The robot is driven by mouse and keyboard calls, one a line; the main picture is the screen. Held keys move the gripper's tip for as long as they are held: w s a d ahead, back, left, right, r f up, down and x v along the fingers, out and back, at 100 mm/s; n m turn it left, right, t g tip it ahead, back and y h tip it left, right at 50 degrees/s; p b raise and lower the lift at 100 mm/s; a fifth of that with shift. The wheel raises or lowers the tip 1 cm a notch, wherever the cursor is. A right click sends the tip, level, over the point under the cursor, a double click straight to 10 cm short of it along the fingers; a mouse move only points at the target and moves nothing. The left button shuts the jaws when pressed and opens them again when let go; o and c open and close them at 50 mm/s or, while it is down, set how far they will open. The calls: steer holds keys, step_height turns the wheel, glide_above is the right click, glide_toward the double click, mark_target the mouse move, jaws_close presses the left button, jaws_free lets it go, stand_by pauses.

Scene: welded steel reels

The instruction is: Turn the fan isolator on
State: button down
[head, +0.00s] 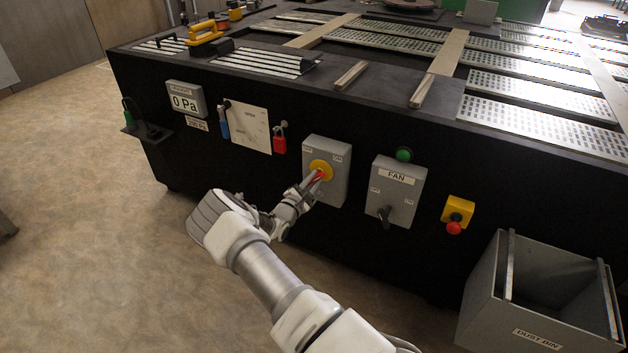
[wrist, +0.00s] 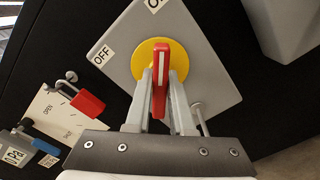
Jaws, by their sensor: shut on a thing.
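The isolator is a grey box (head: 338,160) on the black front panel, with a yellow disc and a red handle; OFF and ON labels sit at its upper corners. In the wrist view the box (wrist: 205,75) looks rotated, with the OFF label (wrist: 103,57) at left. The red handle (wrist: 161,75) stands across the yellow disc (wrist: 180,60). My gripper (head: 316,177) reaches the handle from the lower left. In the wrist view its fingers (wrist: 161,85) lie on both sides of the handle and are shut on it. In the head view the fingers partly hide the handle.
Right of the isolator is a FAN box (head: 397,190) with a black lever, then a yellow box with a red button (head: 457,214). A red padlock (head: 280,143) hangs to the left. The dust bin (head: 540,300) stands at lower right.

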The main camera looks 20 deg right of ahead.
steer(key=c, duration=0.8)
jaws_free()
steer(key=p+v, duration=0.3)
steer(key=v, duration=1.4)
steer(key=shift+s+a, duration=0.2)
